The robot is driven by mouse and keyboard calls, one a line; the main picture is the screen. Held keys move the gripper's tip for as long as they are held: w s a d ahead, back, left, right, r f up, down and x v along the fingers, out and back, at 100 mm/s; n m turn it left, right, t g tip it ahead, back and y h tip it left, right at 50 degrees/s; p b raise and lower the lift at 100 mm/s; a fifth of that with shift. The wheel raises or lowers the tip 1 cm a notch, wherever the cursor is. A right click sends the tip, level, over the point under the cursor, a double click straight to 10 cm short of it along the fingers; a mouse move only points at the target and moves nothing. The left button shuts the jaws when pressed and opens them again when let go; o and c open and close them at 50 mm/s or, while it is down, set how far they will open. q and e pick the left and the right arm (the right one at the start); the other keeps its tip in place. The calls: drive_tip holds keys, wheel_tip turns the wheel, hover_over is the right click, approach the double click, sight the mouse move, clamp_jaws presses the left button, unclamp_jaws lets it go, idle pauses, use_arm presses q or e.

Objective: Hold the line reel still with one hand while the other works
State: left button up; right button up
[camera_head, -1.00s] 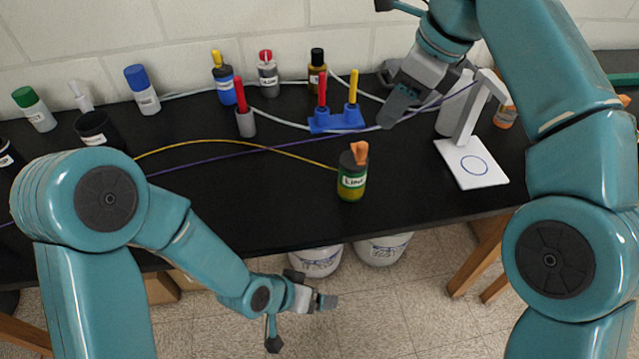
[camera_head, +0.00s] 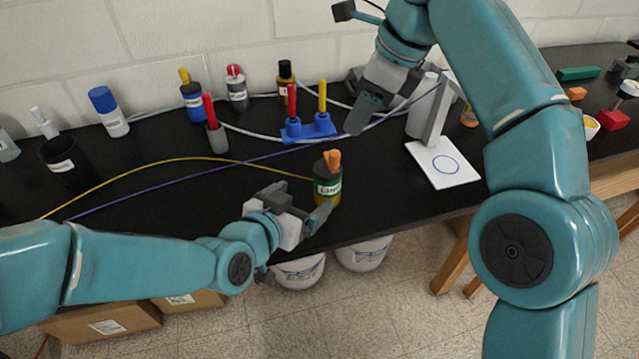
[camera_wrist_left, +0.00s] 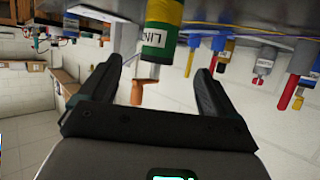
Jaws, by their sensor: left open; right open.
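The line reel (camera_head: 327,190), a dark green and yellow cylinder labelled "Line" with an orange piece on top, stands upright near the bench's front edge. My left gripper (camera_head: 300,203) is open and empty just left of and in front of it. In the left wrist view, which looks upside down, the reel (camera_wrist_left: 161,35) appears ahead, between the spread fingers; contact cannot be told. A yellow line (camera_head: 190,159) runs left from the reel. My right gripper (camera_head: 362,115) is open, above the bench at the back, beside a purple line (camera_head: 250,161); its fingertip gap is hard to see.
Several bottles line the wall. A black cup (camera_head: 65,160) stands at left. White buckets (camera_head: 300,272) are below the front edge.

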sight(328, 180)
use_arm(q)
drive_tip(key=x, duration=1.1)
drive_tip(key=shift+w+d+f, duration=0.2)
drive_tip(key=shift+w+f, duration=0.05)
drive_tip(key=c, duration=1.1)
